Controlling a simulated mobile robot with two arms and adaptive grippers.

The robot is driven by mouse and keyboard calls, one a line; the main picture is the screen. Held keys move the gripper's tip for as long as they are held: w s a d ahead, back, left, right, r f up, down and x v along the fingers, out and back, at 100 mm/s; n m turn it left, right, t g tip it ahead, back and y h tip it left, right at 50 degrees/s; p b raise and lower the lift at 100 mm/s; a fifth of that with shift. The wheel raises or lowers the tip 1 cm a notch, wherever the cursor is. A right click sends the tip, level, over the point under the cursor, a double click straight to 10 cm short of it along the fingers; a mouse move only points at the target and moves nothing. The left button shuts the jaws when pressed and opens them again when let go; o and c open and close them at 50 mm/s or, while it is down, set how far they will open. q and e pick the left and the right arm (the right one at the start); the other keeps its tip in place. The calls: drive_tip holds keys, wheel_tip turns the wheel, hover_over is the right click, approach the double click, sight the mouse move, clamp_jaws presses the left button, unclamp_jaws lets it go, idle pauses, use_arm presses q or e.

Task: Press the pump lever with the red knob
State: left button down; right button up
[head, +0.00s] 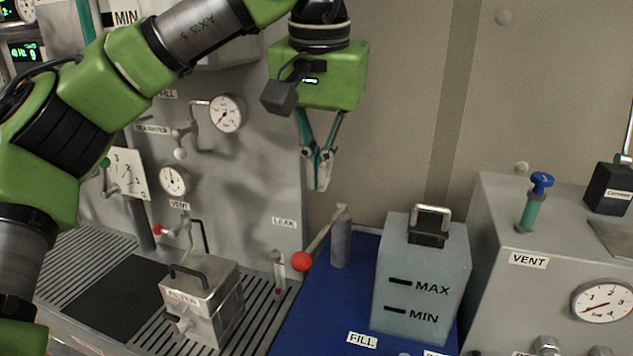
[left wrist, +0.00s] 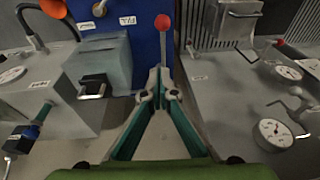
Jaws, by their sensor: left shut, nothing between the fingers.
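The pump lever ends in a red knob (head: 301,262), and its arm slants up to a grey post (head: 341,240) on the blue surface (head: 318,315). My left gripper (head: 321,187) points down above the post and lever, with its fingers together and empty. In the left wrist view the red knob (left wrist: 162,22) shows past the fingertips (left wrist: 159,78), with the grey lever arm running down towards them. A gap to the lever seems to remain, but its depth is hard to judge. My right gripper is out of view.
A translucent tank (head: 418,285) with MAX and MIN marks stands right of the post. A metal box (head: 202,300) with a handle is at left. The grey panel (head: 255,175) with gauges rises behind. A grey cabinet (head: 500,290) with a blue-topped valve stands at right.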

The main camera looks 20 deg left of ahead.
use_arm(q)
drive_tip(key=p, duration=0.2)
hover_over(312, 247)
drive_tip(key=f, duration=0.9)
drive_tip(key=shift+s+d+f, duration=0.2)
drive_tip(key=shift+f, duration=0.15)
drive_tip(key=shift+s+a+f, duration=0.15)
drive_tip(key=shift+f, duration=0.65)
